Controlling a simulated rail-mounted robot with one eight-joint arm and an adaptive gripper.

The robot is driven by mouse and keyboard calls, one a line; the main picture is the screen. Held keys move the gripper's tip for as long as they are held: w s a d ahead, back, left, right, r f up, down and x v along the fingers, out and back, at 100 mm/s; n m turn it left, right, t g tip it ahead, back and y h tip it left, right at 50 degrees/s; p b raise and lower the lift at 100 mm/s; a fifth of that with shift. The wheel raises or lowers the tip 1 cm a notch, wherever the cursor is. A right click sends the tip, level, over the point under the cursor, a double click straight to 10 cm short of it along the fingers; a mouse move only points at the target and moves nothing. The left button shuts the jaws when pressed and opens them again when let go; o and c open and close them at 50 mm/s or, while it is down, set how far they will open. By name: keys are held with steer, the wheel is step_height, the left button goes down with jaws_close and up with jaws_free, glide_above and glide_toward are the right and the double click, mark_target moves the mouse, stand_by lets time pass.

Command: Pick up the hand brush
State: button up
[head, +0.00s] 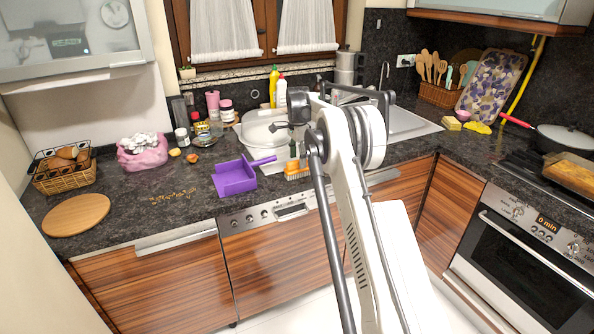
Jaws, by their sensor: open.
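A small brush-like thing with orange-yellow bristles (296,167), which looks like the hand brush, lies on the dark counter near its front edge. It is just right of a purple dustpan (235,178), and my arm passes close to its right side. My gripper (298,108) appears as a dark shape at the end of my white arm, above and behind the brush in the picture. It looks empty; its fingertips are hard to make out and are partly hidden by the arm. I see no contact between it and the brush.
A white dish tub (262,130) and sink (408,122) stand behind. Bottles and jars line the back. A wire basket (62,172), pink bag (142,153) and round board (76,215) are at left. Crumbs (173,196) lie left of the dustpan. The stove is at right.

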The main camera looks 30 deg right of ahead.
mark_target(297, 160)
steer(key=f, duration=0.5)
steer(key=shift+s+a+p, duration=0.15)
steer(key=shift+a+p, duration=0.1)
steer(key=shift+p, duration=0.05)
steer(key=c, duration=1.3)
steer(key=shift+o, duration=0.2)
steer(key=shift+r, duration=0.1)
steer(key=shift+r, duration=0.55)
step_height(297, 160, up, 3)
steer(key=shift+f+b, duration=0.2)
steer(key=shift+b, duration=0.1)
steer(key=s+a+r+b, duration=0.1)
steer(key=s+a+r, duration=0.3)
steer(key=a+r, duration=0.3)
steer(key=a, duration=0.4)
steer(key=shift+s, duration=0.15)
